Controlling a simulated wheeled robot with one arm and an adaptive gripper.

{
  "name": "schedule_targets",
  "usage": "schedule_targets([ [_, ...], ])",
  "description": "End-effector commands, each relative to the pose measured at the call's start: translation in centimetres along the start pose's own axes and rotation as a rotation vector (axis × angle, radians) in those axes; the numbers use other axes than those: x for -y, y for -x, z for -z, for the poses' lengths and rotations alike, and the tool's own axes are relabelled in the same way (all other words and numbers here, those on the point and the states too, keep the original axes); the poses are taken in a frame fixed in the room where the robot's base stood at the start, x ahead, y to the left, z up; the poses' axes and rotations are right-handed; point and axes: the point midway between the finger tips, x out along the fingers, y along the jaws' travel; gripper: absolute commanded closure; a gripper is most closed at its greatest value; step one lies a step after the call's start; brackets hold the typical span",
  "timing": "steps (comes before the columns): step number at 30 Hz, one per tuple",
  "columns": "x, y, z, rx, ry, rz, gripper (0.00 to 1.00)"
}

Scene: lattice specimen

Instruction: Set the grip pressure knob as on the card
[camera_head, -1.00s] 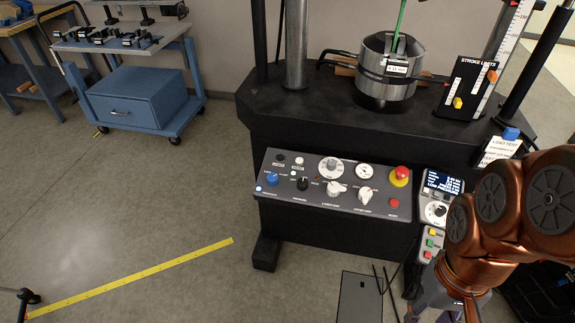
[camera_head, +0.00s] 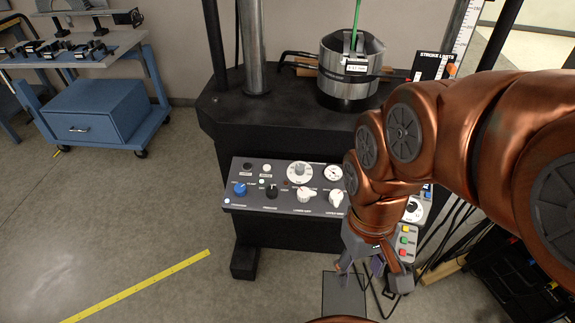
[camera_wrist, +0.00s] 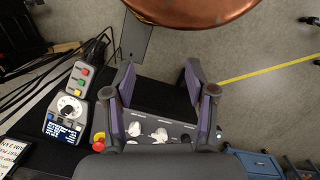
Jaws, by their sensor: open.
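The control panel (camera_head: 262,200) fronts the black machine. It carries a blue knob (camera_head: 240,188), a black knob (camera_head: 271,191), a white dial (camera_head: 299,172) and two white lever knobs (camera_head: 306,195). The lettering is too small to tell surely which is the grip pressure knob. The lever knobs also show in the wrist view (camera_wrist: 160,134). My gripper (camera_head: 372,268) is open and empty, in front of the panel's right part and apart from it. A white card (camera_wrist: 12,152) with unreadable print lies at lower left in the wrist view; my arm hides that area in the head view.
A red stop button (camera_wrist: 99,138) sits at the panel's end, beside a pendant (camera_wrist: 68,108) with a small screen and coloured buttons. Cables (camera_wrist: 50,75) run near it. A blue cart (camera_head: 100,110) stands left. The floor between is clear, with yellow tape (camera_head: 140,287).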

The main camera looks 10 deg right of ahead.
Motion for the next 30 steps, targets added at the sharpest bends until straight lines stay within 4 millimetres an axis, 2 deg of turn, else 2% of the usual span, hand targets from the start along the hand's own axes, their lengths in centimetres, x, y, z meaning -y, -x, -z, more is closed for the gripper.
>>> schedule_targets([
  [9, -1.2, 1.5, 10.3, -0.087, 0.264, -0.053, 0.44],
  [16, -1.7, 1.6, 18.5, -0.149, 0.487, -0.11, 0.44],
  [27, -1.7, -0.1, 31.5, -0.229, 0.855, -0.222, 0.44],
  [30, -1.5, -1.0, 34.4, -0.242, 0.946, -0.251, 0.44],
])
